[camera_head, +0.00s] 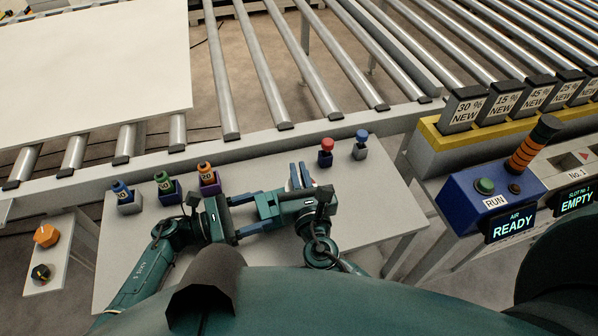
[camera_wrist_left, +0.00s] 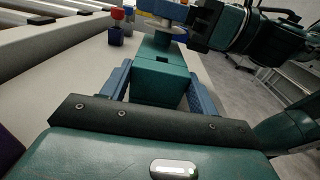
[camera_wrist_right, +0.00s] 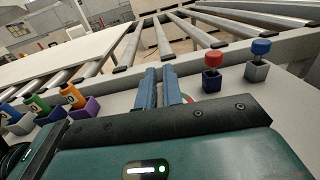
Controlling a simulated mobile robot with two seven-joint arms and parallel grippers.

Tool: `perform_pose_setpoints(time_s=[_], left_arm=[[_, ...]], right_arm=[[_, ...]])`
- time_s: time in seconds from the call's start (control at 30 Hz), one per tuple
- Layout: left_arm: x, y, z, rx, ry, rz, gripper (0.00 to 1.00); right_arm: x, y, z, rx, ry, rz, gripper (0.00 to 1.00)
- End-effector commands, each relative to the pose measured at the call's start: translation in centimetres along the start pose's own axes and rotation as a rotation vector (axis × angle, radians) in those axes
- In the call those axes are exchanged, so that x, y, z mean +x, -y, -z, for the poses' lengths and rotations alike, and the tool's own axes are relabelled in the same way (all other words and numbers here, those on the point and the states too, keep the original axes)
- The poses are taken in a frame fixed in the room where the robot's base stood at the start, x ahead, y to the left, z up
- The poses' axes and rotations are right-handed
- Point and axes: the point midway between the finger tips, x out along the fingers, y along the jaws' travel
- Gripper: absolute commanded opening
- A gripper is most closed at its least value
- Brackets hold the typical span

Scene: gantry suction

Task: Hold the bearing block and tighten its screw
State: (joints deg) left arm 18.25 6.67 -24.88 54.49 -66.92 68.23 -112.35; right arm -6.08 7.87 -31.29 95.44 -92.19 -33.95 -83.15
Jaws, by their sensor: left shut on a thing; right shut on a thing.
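The bearing block appears to be the green block (camera_head: 268,205). It sits between the blue fingers of my left gripper (camera_head: 258,213), which is shut on it above the worktable. The left wrist view shows the block (camera_wrist_left: 160,82) with a finger on each side. My right gripper (camera_head: 298,177) is beside the block's far end, its blue fingers pointing towards the conveyor. In the right wrist view these fingers (camera_wrist_right: 159,88) are close together around something mostly hidden, with a bit of grey and red beside them. The screw is not distinguishable.
A red-topped piece (camera_head: 326,152) and a blue-topped piece (camera_head: 361,144) stand at the table's back edge. Blue (camera_head: 122,194), green (camera_head: 165,185) and orange (camera_head: 207,177) numbered pieces stand in holders at left. The roller conveyor (camera_head: 265,75) lies behind. The worktable (camera_head: 375,205) is clear at right.

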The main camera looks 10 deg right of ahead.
Motion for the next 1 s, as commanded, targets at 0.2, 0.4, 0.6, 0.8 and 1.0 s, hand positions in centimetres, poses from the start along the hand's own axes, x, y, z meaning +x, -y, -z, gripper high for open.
perform_pose_setpoints(time_s=[0.2,0.4,0.6,0.8,1.0], left_arm=[[0.0,0.0,0.0,0.002,-0.001,0.000,0.10],[0.0,0.0,0.0,0.002,-0.001,0.000,0.10],[0.0,0.0,0.0,0.002,-0.001,0.000,0.10],[0.0,0.0,0.0,0.002,0.000,0.000,0.10],[0.0,0.0,0.0,0.002,0.000,0.000,0.10]], right_arm=[[0.0,-0.1,-0.1,0.002,0.002,-0.004,0.16],[0.0,-0.1,-0.1,0.001,0.001,-0.003,0.30],[0.0,0.0,-0.1,0.001,0.001,-0.002,0.30],[0.0,-0.1,-1.9,0.007,0.002,0.000,0.30],[0.0,0.0,-5.5,0.007,0.004,-0.002,0.30]])
